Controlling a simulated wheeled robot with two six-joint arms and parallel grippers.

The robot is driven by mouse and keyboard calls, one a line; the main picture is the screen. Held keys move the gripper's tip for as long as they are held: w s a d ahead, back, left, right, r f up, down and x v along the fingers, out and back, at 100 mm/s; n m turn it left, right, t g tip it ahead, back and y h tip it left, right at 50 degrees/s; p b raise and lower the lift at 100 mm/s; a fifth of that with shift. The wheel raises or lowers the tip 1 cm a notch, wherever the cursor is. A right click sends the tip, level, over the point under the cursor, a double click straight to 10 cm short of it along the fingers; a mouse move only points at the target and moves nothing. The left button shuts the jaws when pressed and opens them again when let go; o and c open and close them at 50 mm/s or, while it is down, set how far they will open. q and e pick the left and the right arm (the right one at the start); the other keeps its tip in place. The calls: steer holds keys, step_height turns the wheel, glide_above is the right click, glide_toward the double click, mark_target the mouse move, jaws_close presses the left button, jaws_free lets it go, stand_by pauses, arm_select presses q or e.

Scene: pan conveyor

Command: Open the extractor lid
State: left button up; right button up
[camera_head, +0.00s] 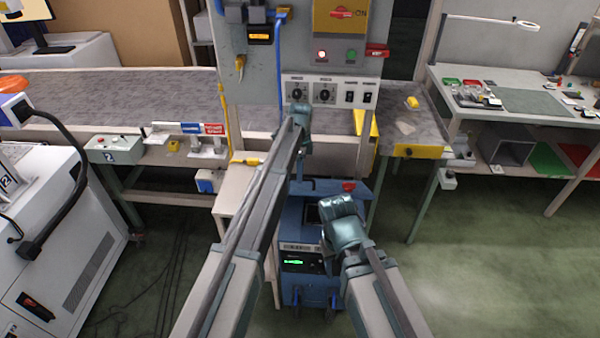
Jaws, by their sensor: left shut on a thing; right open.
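The blue extractor (293,222) stands on the floor below the control panel. Its top shows a dark recess beside my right gripper, and a red part (348,186) sits at its back right. My arms hide much of the top, so I cannot tell how the lid stands. My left gripper (299,112) is in front of the panel, just under the left dial (297,94) in the picture. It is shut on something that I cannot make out. My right gripper (338,207) is open over the extractor's right side, with nothing visible in it.
The grey conveyor (110,95) runs behind, with the upright control panel (350,92) in front of it. A white machine (65,235) stands at the left. A workbench (535,100) is at the back right. The green floor at right is clear.

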arm_select(q)
steer(key=shift+s, duration=0.2)
stand_by(0.4)
steer(key=shift+r, duration=0.2)
step_height(320, 180, up, 14)
steer(key=p, duration=1.4)
steer(key=shift+w+f, duration=0.2)
steer(key=shift+w, duration=0.15)
steer(key=shift+f, duration=0.1)
